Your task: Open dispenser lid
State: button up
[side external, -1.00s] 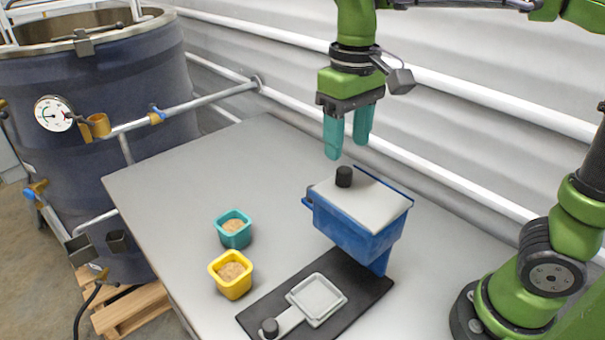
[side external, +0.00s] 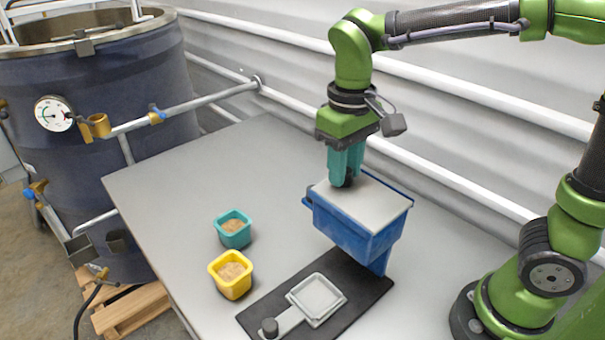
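The blue dispenser (side external: 352,231) stands on a dark base plate (side external: 374,281) at the right of the table. Its pale grey lid (side external: 375,203) lies flat across the top, closed. A black knob (side external: 348,181) on the lid's far left part is mostly hidden by my fingers. My gripper (side external: 346,178), with teal fingers, points down at the knob. The fingers are close together around the knob and appear shut on it. The lid still rests on the dispenser.
A teal cup (side external: 234,230) and a yellow cup (side external: 231,276), both with tan grains, stand left of the dispenser. A grey square tray with a black-knobbed handle (side external: 316,299) lies on the base plate. White pipes run along the wall behind. The table's left part is clear.

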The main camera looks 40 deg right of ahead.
aim_at(388, 212)
grip_shut()
jog(key=shift+s, duration=0.1)
jog(key=s, duration=0.9)
jog(key=shift+s+a+r, duration=0.1)
jog(key=shift+a, duration=0.1)
jog(key=o, duration=0.9)
grip_release()
jog(key=shift+c, duration=0.2)
notch_tip(388, 212, up, 17)
